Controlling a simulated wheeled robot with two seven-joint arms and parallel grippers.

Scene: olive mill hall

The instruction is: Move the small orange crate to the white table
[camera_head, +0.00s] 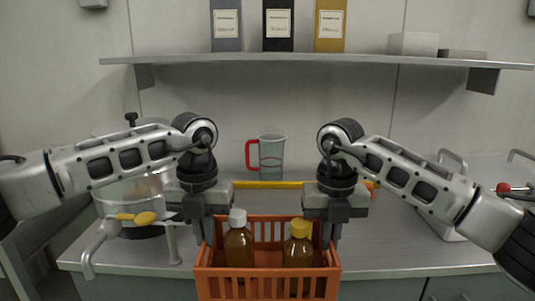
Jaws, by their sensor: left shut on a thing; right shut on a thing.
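The small orange crate (267,271) is in the lower middle of the head view, in front of a grey counter. Two brown bottles stand in it, one with a white cap (238,245) and one with a yellow cap (299,249). My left gripper (207,230) is shut on the crate's left side. My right gripper (331,230) is shut on its right side. The fingertips are partly hidden at the crate's rim. The crate's bottom is cut off by the frame edge. I cannot make out which surface is the white table.
The grey counter (390,245) holds a clear jug with a red handle (271,157), a yellow bar (268,184) and a metal vessel with a tap (135,205) at left. A wall shelf (320,60) carries several binders and boxes.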

